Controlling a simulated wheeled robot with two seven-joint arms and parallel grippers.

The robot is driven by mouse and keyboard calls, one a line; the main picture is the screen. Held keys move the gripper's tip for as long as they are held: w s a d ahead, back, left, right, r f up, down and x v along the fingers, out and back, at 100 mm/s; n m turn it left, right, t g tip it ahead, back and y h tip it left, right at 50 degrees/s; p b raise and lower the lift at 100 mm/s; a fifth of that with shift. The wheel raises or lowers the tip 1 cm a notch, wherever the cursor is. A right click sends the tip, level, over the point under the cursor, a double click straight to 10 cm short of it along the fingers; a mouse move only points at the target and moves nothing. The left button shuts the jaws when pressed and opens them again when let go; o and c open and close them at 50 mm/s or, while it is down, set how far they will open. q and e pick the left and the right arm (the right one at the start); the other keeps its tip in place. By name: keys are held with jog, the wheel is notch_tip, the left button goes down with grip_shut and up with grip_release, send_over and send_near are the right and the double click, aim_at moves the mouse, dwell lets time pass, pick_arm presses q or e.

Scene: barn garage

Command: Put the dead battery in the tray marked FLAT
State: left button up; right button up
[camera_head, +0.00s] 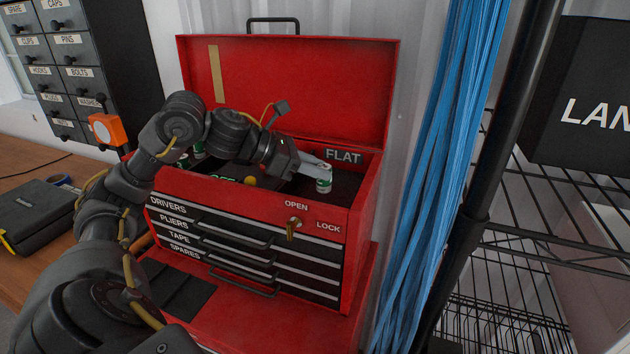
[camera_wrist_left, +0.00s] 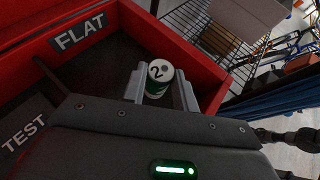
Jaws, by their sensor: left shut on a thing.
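A small green and white battery (camera_head: 324,184) is held upright in my left gripper (camera_head: 318,170) inside the right end of the open red toolbox. In the left wrist view the battery (camera_wrist_left: 158,78) has a white top marked 2 and sits between the two grey fingers of the left gripper (camera_wrist_left: 162,85). The white FLAT label (camera_head: 343,156) is on the toolbox's back wall just behind it; it also shows in the left wrist view (camera_wrist_left: 79,34). The compartment under the battery has a dark floor. I cannot tell whether the battery touches it. My right gripper is not in view.
The toolbox (camera_head: 359,225) has its lid (camera_head: 300,90) raised. A TEST label (camera_wrist_left: 24,126) marks another compartment. Green and white items (camera_head: 198,150) show partly behind my arm. Blue strands (camera_head: 430,170) and a wire rack (camera_head: 540,240) stand to the right.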

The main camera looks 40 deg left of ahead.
aim_at(323, 187)
pick_arm(q)
jog(key=shift+w+a+f, duration=0.1)
jog(key=shift+a+f, duration=0.05)
jog(key=shift+f, duration=0.55)
jog(key=shift+f+p, duration=0.65)
jog(key=shift+f, duration=0.4)
jog(key=shift+f, duration=0.15)
jog(key=o, duration=1.1)
jog(key=shift+c, duration=0.2)
